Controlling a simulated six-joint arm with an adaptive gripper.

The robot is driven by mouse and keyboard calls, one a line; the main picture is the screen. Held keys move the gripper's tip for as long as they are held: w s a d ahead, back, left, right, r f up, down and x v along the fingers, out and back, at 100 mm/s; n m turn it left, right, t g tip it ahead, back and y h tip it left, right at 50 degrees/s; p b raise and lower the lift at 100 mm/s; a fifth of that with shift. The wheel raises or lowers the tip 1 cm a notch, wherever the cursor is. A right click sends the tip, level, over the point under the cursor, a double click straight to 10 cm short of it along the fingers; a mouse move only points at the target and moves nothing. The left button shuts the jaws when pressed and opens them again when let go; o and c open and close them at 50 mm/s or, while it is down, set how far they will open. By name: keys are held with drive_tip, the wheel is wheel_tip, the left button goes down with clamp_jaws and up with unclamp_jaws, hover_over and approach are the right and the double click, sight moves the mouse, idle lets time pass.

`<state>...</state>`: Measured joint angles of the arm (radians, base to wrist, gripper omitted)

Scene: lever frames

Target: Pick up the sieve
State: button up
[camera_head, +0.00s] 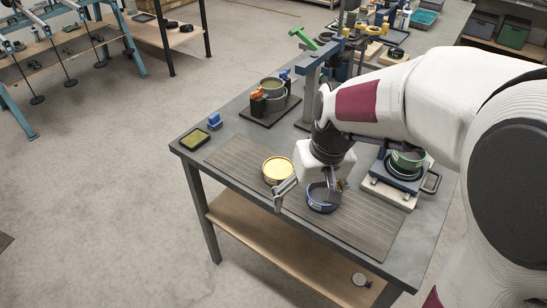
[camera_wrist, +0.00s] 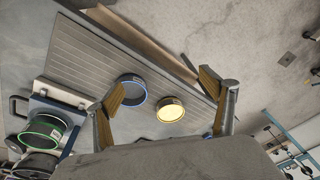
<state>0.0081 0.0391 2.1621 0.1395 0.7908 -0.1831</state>
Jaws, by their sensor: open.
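Three round sieve-like pieces are in view. A blue-rimmed one (camera_head: 322,198) with a dark inside stands on the ribbed mat, and it also shows in the wrist view (camera_wrist: 133,92). A yellow one (camera_head: 277,170) with a pale yellow top stands beside it, also in the wrist view (camera_wrist: 170,109). A green-rimmed one (camera_head: 408,159) sits on a blue and white stand at the right, also in the wrist view (camera_wrist: 43,133). My gripper (camera_head: 311,190) is open and empty above the mat. In the wrist view, the blue and yellow ones show between its spread fingers (camera_wrist: 163,103).
The ribbed mat (camera_head: 245,150) lies along the table's front edge. A grey pot (camera_head: 273,91) on a dark board and a blue upright post (camera_head: 312,80) stand behind. A small green-yellow tray (camera_head: 195,139) lies at the left corner. The mat's left part is clear.

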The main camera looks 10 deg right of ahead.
drive_tip(key=w+f, duration=0.2)
drive_tip(key=w, duration=0.2)
drive_tip(key=w+a+f+n, duration=0.1)
drive_tip(key=w+f, duration=0.1)
drive_tip(key=w, duration=0.2)
drive_tip(key=w+f+n, duration=0.1)
drive_tip(key=w+f, duration=0.1)
drive_tip(key=w, duration=0.2)
drive_tip(key=shift+a+f+t+y, duration=0.2)
drive_tip(key=shift+a+t+y, duration=0.05)
drive_tip(key=shift+t+y, duration=0.05)
drive_tip(key=n+t, duration=0.1)
drive_tip(key=n, duration=0.1)
approach(276, 172)
drive_tip(key=shift+s+a+r, duration=0.1)
drive_tip(key=shift+s+r, duration=0.05)
drive_tip(key=shift+s, duration=0.4)
drive_tip(key=shift+w+r+t, duration=0.1)
drive_tip(key=shift+w+t, duration=0.15)
drive_tip(key=shift+t, duration=0.05)
drive_tip(key=shift+x, duration=1.35)
drive_tip(key=shift+d+x, duration=0.15)
drive_tip(key=shift+x, duration=0.65)
drive_tip(key=shift+d+x, duration=0.1)
drive_tip(key=shift+x, duration=1.75)
drive_tip(key=shift+s, duration=0.1)
drive_tip(key=shift+c, duration=0.3)
